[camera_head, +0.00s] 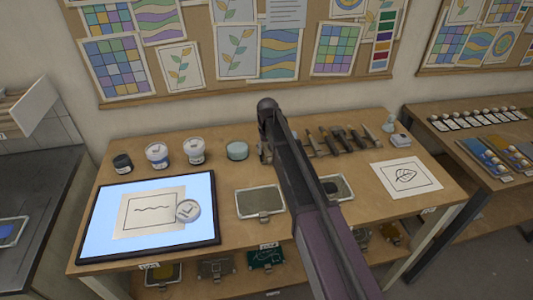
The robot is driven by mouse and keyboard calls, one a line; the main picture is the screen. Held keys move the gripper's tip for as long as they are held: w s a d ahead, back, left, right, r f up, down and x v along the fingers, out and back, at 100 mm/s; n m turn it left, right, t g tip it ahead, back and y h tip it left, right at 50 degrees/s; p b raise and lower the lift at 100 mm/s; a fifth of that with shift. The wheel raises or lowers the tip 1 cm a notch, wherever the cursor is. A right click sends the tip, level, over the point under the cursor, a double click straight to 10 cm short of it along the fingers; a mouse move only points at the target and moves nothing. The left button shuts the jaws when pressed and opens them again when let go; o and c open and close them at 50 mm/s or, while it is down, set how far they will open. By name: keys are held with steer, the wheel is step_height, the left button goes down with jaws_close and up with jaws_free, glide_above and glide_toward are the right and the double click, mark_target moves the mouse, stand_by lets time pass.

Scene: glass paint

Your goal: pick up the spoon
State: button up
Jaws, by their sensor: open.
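I cannot make out a spoon for certain. A row of dark, slim tools (343,138) lies along the back of the wooden table, partly hidden by my arm, and their kinds are too small to tell. My arm crosses the middle of the view from the lower right up to a dark joint above the back of the table. My gripper is hidden behind the arm, so its place relative to the tools does not show.
A shallow tray (243,202) sits mid-table. A second table (450,139) stands beyond.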

stand_by(0.4)
jaws_close()
steer(key=shift+r, duration=0.2)
step_height(320, 180, up, 3)
steer(key=p, duration=0.3)
steer(key=shift+f, duration=0.2)
steer(key=s+d, duration=0.2)
steer(key=s, duration=0.3)
steer(key=s+d+r+p, duration=0.1)
steer(key=s+d, duration=0.1)
steer(key=s, duration=0.3)
steer(key=s+d+r+p, duration=0.1)
steer(key=s+d, duration=0.1)
steer(key=s, duration=0.3)
steer(key=shift+w, duration=0.1)
